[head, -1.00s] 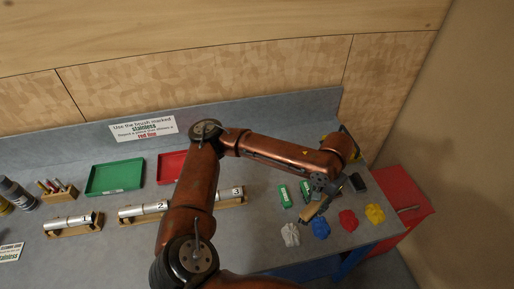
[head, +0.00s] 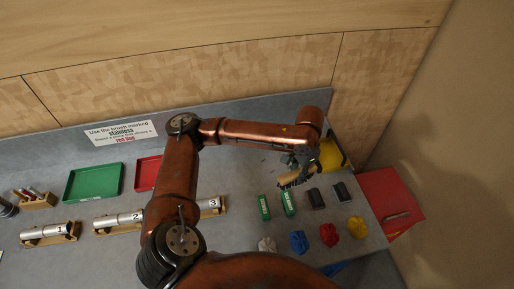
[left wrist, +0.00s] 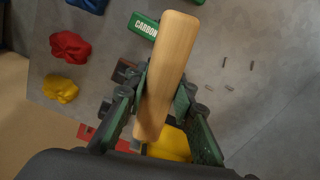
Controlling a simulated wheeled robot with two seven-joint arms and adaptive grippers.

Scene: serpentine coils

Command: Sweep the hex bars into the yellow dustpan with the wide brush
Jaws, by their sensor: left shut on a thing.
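My left gripper (head: 303,166) is shut on the pale wooden handle of the wide brush (head: 290,180), at the back right of the bench. In the left wrist view the gripper (left wrist: 155,100) is closed around the handle (left wrist: 168,65), which extends past the fingers. The bristles are hard to make out. Small hex bars (left wrist: 224,62) lie scattered on the grey bench, apart from the brush. The yellow dustpan (head: 331,154) is just right of the gripper, partly hidden by my arm. It also shows partly behind the gripper in the left wrist view (left wrist: 172,146). My right gripper is not visible.
Two green blocks (head: 288,202) and two dark blocks (head: 341,191) stand near the gripper. White, blue (head: 299,242), red and yellow lumps (head: 357,227) lie in front. A red cabinet (head: 388,200) stands at right. Green (head: 94,182) and red trays, numbered cylinders and a sign are left.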

